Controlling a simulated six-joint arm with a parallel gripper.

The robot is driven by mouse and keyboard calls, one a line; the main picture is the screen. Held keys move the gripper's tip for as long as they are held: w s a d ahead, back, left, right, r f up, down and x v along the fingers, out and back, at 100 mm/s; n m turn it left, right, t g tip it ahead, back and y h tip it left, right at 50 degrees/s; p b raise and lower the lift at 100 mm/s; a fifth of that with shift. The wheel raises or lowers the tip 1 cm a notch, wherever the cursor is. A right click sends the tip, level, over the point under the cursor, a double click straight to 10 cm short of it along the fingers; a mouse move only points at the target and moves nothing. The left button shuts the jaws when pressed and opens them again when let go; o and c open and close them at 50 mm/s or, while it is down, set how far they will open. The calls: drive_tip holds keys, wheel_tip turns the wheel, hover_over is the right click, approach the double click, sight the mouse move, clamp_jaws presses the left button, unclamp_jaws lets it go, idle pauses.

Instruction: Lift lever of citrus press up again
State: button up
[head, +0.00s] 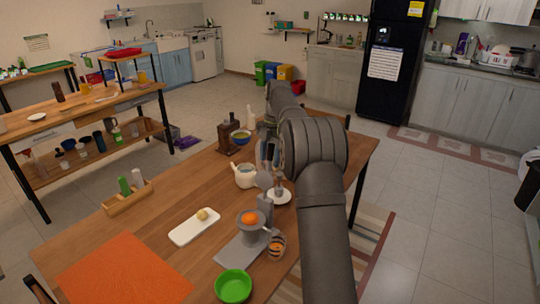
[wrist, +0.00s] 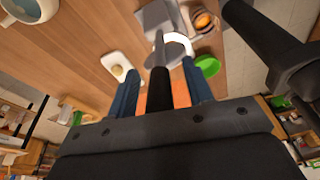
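The grey citrus press (head: 242,247) stands on the wooden table, with an orange piece (head: 249,217) on its cone. Its lever (head: 265,203) looks raised, with the round pressing part above the cone. In the wrist view the press base (wrist: 155,17) is at the top, and the lever's black handle (wrist: 160,90) runs between my two blue fingers. My gripper (wrist: 162,90) is open, with a gap on both sides of the handle. In the head view my gripper (head: 269,150) is above the press's far side, and my arm partly covers it. Contact with the handle cannot be told.
A glass (head: 277,246) stands right of the press, a green bowl (head: 233,286) in front. A white tray with a yellowish piece (head: 203,215) lies left. An orange mat (head: 120,272) lies front left.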

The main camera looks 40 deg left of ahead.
drive_tip(key=shift+r, duration=0.1)
drive_tip(key=shift+v, duration=3.75)
drive_tip(key=x, duration=0.7)
drive_tip(key=shift+s+f, duration=0.1)
drive_tip(key=shift+f, duration=0.3)
drive_tip(key=shift+s+r+t, duration=0.25)
drive_tip(key=shift+s+t, duration=0.05)
drive_tip(key=shift+s, duration=0.1)
drive_tip(key=shift+w, duration=0.1)
